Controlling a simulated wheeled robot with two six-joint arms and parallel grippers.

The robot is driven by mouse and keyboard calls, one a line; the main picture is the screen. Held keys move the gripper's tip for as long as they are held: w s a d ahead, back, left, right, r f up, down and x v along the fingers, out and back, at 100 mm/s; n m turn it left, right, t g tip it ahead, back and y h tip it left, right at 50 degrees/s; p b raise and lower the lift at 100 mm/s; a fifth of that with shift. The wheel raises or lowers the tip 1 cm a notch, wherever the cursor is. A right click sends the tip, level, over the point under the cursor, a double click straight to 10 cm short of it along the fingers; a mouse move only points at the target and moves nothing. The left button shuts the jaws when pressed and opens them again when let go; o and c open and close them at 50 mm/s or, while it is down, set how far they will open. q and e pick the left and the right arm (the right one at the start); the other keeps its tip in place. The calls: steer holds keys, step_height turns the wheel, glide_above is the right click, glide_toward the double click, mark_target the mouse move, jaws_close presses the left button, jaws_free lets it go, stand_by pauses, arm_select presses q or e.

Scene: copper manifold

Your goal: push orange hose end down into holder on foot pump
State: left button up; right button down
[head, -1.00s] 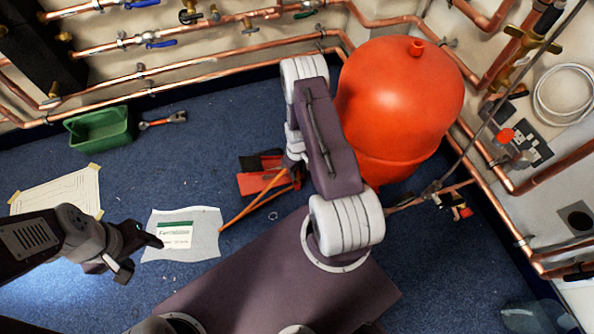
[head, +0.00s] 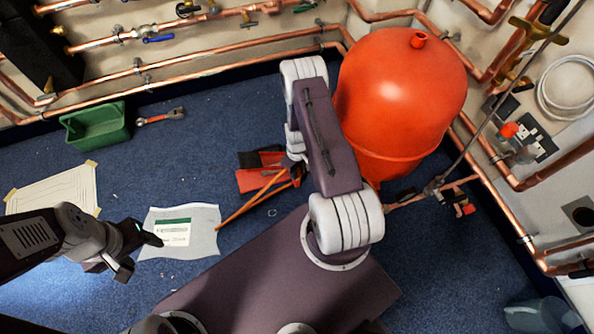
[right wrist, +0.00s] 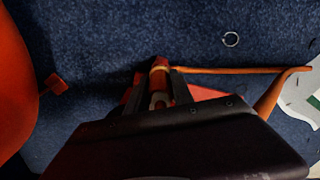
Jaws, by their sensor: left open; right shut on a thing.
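The red and black foot pump (head: 252,180) lies on the blue carpet, left of my right arm. The orange hose (head: 243,210) runs from beside the pump toward a clear bag. In the right wrist view my right gripper (right wrist: 160,88) is shut on the orange hose end (right wrist: 159,66), with the hose (right wrist: 225,70) leading off to the right. A red part of the pump (right wrist: 204,93) shows just behind the fingers. The holder cannot be made out, and the fingers hide where the end sits against it. My left gripper (head: 140,254) is open and empty near the bag, apart from the pump.
A large red-orange vessel (head: 400,95) stands right of my right arm. The clear bag with a label (head: 192,228), a paper sheet (head: 50,186), a green tray (head: 97,128) and a wrench (head: 160,117) lie to the left. Copper pipes line the walls. A small ring (right wrist: 231,39) lies on open carpet.

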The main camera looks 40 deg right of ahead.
steer(key=shift+f+b, duration=0.4)
steer(key=shift+f, duration=0.35)
stand_by(0.5)
steer(key=c, duration=1)
jaws_free()
step_height(320, 180, up, 9)
steer(key=p, duration=0.7)
steer(key=shift+r, duration=0.2)
steer(key=shift+f, duration=0.1)
steer(key=shift+s, duration=0.1)
